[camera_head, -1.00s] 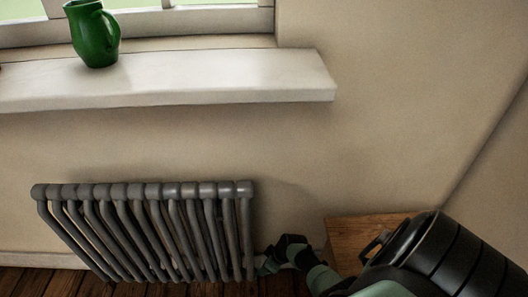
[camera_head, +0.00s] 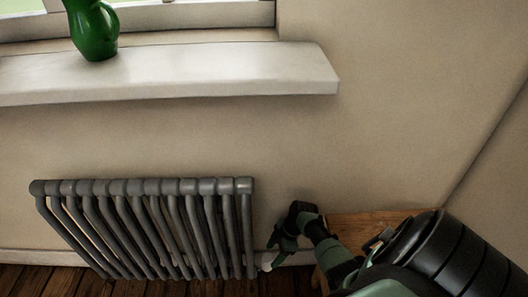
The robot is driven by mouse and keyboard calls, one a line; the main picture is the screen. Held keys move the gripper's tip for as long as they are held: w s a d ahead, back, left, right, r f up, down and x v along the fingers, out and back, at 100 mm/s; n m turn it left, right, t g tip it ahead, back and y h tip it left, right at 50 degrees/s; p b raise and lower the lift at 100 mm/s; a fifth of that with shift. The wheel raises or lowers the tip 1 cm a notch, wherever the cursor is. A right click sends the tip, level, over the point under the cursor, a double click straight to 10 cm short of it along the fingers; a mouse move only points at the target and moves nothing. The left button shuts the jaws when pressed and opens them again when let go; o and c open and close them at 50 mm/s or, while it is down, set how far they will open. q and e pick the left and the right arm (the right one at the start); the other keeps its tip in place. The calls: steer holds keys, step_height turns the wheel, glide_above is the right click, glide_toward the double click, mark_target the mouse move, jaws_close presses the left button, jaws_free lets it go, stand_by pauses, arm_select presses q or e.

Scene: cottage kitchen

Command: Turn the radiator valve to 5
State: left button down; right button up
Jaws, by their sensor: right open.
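A dark grey ribbed radiator (camera_head: 150,225) stands low against the wall. A small pale piece, apparently the radiator valve (camera_head: 267,265), shows at the radiator's lower right end, close to the floor; its number marks are too small to read. My right gripper (camera_head: 272,246) is open, just above and right of that piece, with its fingers pointing down and left. I cannot tell whether a finger touches the valve. My left gripper is not in view.
A white window sill (camera_head: 200,73) juts out above the radiator, with a green jug (camera_head: 93,32) on it. A wooden surface (camera_head: 365,223) stands right of the gripper, partly hidden by my arm. Bare wall lies between sill and radiator. The floor is dark wood boards.

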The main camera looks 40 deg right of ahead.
steer(key=p+v, duration=0.1)
steer(key=v, duration=0.2)
steer(key=shift+w+a, duration=0.1)
steer(key=shift+a, duration=0.05)
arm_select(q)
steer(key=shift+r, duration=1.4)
arm_select(e)
steer(key=s+a+r+m+h, duration=0.2)
steer(key=s+a+r+m, duration=0.2)
steer(key=s+a+r, duration=0.2)
steer(key=s+a+r+m+h, duration=0.1)
steer(key=s+a+r+m, duration=0.2)
steer(key=s+a+r, duration=0.3)
steer(key=shift+a+r+m+t+h, duration=0.3)
steer(key=shift+a+r+m+h, duration=0.1)
steer(key=shift+a+r, duration=1.8)
steer(key=shift+a+f, duration=0.2)
steer(key=shift+f, duration=0.05)
